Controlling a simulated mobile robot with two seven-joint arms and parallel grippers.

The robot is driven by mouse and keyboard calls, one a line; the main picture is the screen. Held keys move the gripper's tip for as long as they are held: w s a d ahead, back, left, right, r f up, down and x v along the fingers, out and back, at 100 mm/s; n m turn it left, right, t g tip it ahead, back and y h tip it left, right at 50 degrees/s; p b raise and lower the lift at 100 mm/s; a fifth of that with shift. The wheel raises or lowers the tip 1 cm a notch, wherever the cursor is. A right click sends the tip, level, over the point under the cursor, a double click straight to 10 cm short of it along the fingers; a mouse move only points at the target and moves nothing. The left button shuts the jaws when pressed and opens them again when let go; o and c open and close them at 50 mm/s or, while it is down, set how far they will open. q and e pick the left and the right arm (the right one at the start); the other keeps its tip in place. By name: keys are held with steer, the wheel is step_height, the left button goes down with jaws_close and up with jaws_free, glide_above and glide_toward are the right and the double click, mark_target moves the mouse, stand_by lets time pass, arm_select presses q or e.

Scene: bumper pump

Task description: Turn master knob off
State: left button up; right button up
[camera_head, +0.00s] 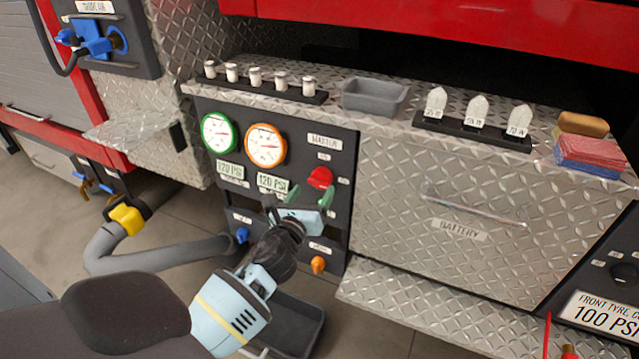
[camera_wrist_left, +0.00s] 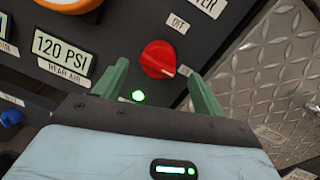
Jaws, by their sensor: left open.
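The red master knob (camera_head: 320,178) sits on the dark panel below the MASTER label (camera_head: 324,142). In the left wrist view the knob (camera_wrist_left: 159,59) lies ahead of and between the two green fingers, with an OFF label (camera_wrist_left: 178,23) above it and another label at its lower right. I cannot tell whether a finger touches the knob. My right gripper is not in view.
Two gauges (camera_head: 220,133) (camera_head: 265,145) sit left of the knob. Blue (camera_head: 242,235) and orange (camera_head: 318,264) knobs are lower on the panel. A BATTERY drawer (camera_head: 440,215) lies to the right. A grey tray (camera_head: 375,97) stands on the ledge above.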

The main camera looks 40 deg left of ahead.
mark_target(318, 184)
arm_select(q)
steer(key=x, duration=0.4)
steer(key=shift+w+b, duration=0.15)
steer(key=shift+b, duration=0.15)
steer(key=shift+w+a, duration=0.15)
steer(key=shift+w, duration=0.15)
steer(key=shift+c, duration=0.3)
steer(key=c, duration=0.8)
